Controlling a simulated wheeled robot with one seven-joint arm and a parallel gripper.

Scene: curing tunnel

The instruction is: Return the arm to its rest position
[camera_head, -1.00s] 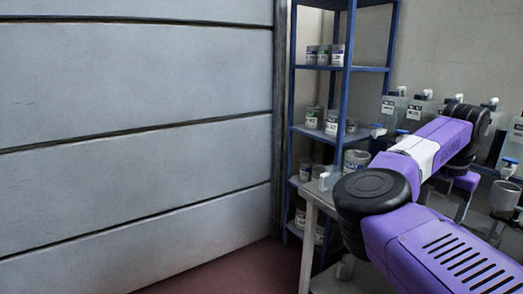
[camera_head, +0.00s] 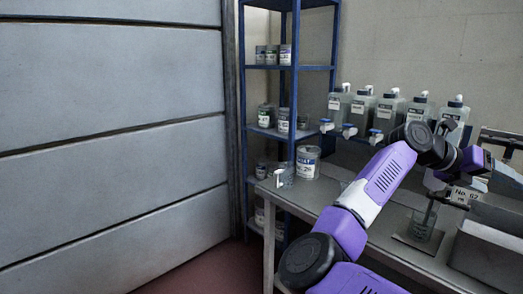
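My purple, white and black arm rises from the bottom middle of the head view and reaches up and right over the grey workbench (camera_head: 384,246). Its wrist is at the right, in front of the row of dispensers. My gripper (camera_head: 440,184) seems to be below the wrist, small and partly hidden, and I cannot make out its fingers or whether it holds anything. A glass beaker (camera_head: 421,230) stands on a flat pad below it, with a thin upright shape above the beaker.
Several capped dispensers (camera_head: 361,108) with taps line the back wall. A blue shelf (camera_head: 294,90) with tins stands left of them. A white tub (camera_head: 308,162) and a small clear cup (camera_head: 285,176) are on the bench's left end. Grey bins (camera_head: 487,247) stand at right. Red floor (camera_head: 205,270) lies clear at left.

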